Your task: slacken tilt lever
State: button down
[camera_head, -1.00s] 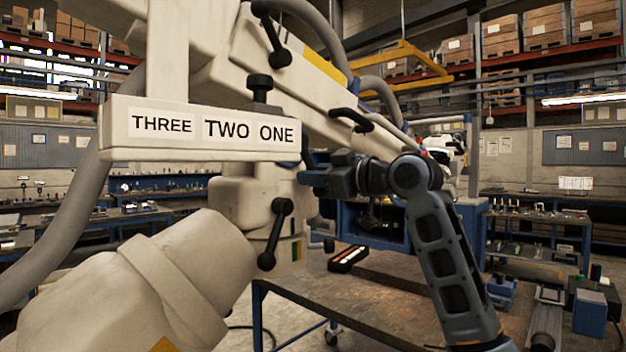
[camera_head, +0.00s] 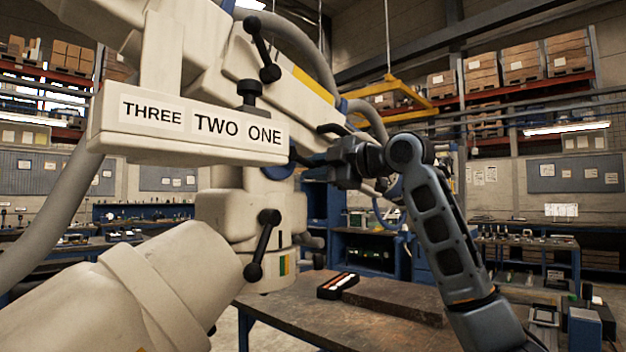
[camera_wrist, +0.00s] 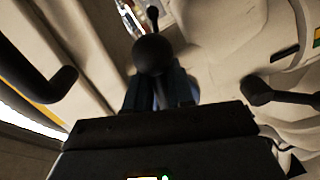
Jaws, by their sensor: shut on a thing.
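The microscope arm is a large cream assembly with a plate (camera_head: 190,127) reading THREE, TWO, ONE. My gripper (camera_head: 304,160) is at the right end of this plate, beside a dark blue round hub (camera_head: 278,170). In the wrist view my gripper (camera_wrist: 160,92) is shut on a dark lever with a round black ball knob (camera_wrist: 154,53). The fingers sit on either side below the knob. In the head view the held lever is mostly hidden by the gripper and plate. Other black levers show above the plate (camera_head: 258,45) and below it (camera_head: 263,245).
A black curved handle (camera_head: 338,130) is just above my gripper. A workbench (camera_head: 290,308) with a tray of small items (camera_head: 338,286) is below. Hoses run close by at left and top.

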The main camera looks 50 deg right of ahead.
jog(key=shift+d+r+n, duration=0.15)
jog(key=shift+r+n, duration=0.35)
jog(key=shift+n, duration=0.3)
jog(key=c, duration=1.1)
grip_release()
jog(key=s+b, duration=0.1)
jog(key=s, duration=0.6)
jog(key=shift+s+d+r, duration=0.2)
jog(key=shift+s, duration=0.2)
